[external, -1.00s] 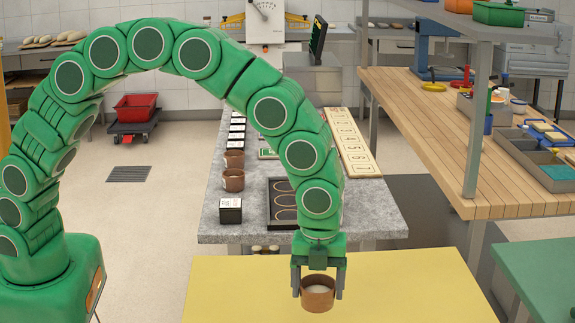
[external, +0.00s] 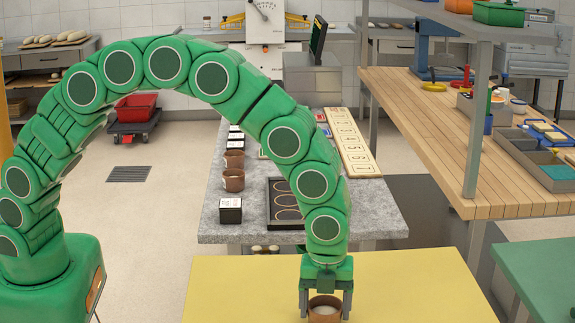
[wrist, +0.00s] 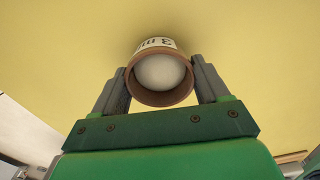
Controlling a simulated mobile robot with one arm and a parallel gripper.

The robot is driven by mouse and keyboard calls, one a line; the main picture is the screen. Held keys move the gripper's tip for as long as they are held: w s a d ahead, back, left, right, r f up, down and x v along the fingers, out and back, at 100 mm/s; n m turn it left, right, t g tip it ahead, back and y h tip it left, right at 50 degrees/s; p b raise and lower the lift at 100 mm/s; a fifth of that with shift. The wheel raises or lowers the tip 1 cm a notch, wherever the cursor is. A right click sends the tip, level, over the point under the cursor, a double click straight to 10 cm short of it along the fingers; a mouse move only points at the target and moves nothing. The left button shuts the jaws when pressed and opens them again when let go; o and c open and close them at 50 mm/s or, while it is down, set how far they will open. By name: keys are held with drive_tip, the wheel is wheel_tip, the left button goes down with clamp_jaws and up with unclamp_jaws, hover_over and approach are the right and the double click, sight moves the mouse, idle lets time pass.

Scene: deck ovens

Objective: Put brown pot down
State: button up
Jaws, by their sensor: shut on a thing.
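The brown pot (external: 325,309) is between the fingers of my gripper (external: 325,303), over the front part of the yellow table (external: 420,290). In the wrist view the pot (wrist: 132,84) has a brown rim, whitish contents and a pale label with dark marks. My gripper (wrist: 160,88) is shut on it, with one grey finger on each side. The pot looks upright and low near the yellow surface. I cannot tell whether its base touches the surface.
Behind the yellow table stands a grey stone-topped counter (external: 385,222) with two similar brown pots (external: 234,180), a black box (external: 230,211) and a dark tray (external: 270,222). A wooden bench (external: 490,200) stands at the right. The yellow table around the pot is clear.

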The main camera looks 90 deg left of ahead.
sight(325, 306)
drive_tip(key=shift+f, duration=0.15)
drive_tip(key=o, duration=1.2)
wheel_tip(325, 306, up, 12)
drive_tip(key=shift+r, duration=0.2)
